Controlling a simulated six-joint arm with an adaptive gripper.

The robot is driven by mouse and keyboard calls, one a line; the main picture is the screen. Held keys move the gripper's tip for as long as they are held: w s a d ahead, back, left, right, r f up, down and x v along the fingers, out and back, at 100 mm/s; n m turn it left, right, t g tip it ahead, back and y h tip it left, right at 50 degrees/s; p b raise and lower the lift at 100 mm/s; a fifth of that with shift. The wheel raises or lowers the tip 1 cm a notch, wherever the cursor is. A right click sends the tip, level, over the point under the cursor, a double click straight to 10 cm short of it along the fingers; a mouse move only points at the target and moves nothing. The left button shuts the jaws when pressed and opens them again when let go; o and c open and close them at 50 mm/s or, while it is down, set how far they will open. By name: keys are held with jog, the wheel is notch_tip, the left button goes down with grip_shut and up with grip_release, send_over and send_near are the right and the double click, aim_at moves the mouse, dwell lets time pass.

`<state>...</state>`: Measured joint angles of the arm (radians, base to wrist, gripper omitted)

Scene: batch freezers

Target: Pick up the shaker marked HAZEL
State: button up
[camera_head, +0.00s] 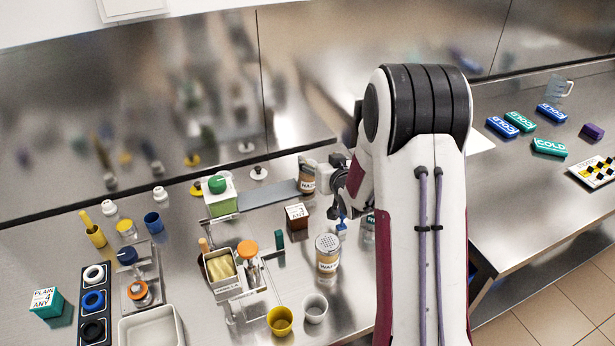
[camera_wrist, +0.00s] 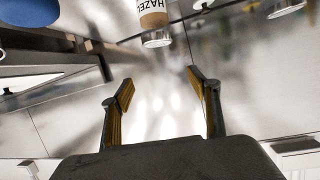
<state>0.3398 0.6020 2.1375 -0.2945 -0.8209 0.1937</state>
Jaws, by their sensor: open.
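The shaker marked HAZEL (camera_wrist: 153,18) shows at the top of the wrist view, with a brown and white label and its upper part cut off. In the head view, a shaker (camera_head: 307,176) with a partly readable label, apparently the same one, stands at the back of the counter. My gripper (camera_wrist: 160,82) is open, with nothing between its fingers. The shaker lies beyond the fingertips, apart from them. In the head view, my gripper (camera_head: 338,186) is just right of that shaker and partly hidden by my arm.
A similar shaker marked WAF (camera_head: 327,256) stands nearer the front. The steel back wall (camera_head: 180,100) is close behind. A right-hand counter holds COLD packs (camera_head: 550,147).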

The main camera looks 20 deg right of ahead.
aim_at(308, 176)
jog(key=shift+m+h, duration=0.5)
jog(key=shift+m, duration=0.3)
jog(key=f, duration=0.2)
jog(key=a+f, duration=0.1)
jog(key=w+f, duration=0.1)
jog(key=f, duration=0.1)
jog(key=shift+a+f, duration=0.15)
jog(key=shift+f, duration=0.2)
jog(key=shift+x, duration=0.75)
jog(key=shift+f, duration=0.1)
jog(key=shift+x, duration=2.9)
jog(key=c, duration=1.3)
